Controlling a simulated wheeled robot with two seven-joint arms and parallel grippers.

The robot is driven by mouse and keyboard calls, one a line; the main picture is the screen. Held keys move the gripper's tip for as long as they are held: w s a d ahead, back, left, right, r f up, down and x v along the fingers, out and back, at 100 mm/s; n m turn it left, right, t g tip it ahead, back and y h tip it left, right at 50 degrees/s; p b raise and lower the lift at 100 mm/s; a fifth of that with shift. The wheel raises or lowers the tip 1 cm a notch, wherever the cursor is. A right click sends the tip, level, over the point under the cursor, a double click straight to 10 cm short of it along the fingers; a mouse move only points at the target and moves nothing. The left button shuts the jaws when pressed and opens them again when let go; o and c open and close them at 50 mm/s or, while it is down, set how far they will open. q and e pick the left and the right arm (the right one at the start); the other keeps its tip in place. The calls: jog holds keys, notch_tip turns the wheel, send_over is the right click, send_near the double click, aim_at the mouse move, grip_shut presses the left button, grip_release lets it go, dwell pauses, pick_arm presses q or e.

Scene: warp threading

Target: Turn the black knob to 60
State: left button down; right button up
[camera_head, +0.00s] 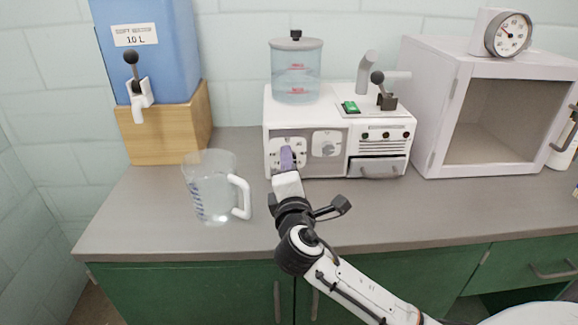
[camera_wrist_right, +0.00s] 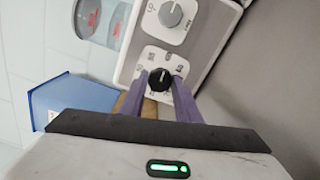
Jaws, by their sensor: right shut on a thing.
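The black knob (camera_wrist_right: 160,79) sits on a white dial plate on the front of the white machine (camera_head: 310,107). In the right wrist view it shows between the two purple fingers of my right gripper (camera_wrist_right: 158,88), which are shut on it from both sides. In the head view my right gripper (camera_head: 288,160) reaches the machine's left front panel and hides the knob. The dial's markings are too small to read. A grey knob (camera_wrist_right: 171,13) sits on the neighbouring plate; it also shows in the head view (camera_head: 327,148). My left gripper is not in view.
A clear measuring jug (camera_head: 207,190) stands on the counter (camera_head: 140,215) left of my arm. A blue tank (camera_head: 165,65) on a wooden stand (camera_head: 170,145) is behind it. A white open cabinet (camera_head: 427,110) with a round gauge (camera_head: 508,35) stands to the right.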

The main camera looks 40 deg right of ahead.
jog(key=shift+f+m, duration=0.1)
jog(key=shift+m, duration=0.2)
jog(key=o, duration=1)
jog(key=shift+o, duration=0.2)
jog(key=shift+s+a, duration=0.1)
jog(key=v, duration=1)
jog(key=shift+a, duration=0.1)
jog(key=shift+s, duration=0.1)
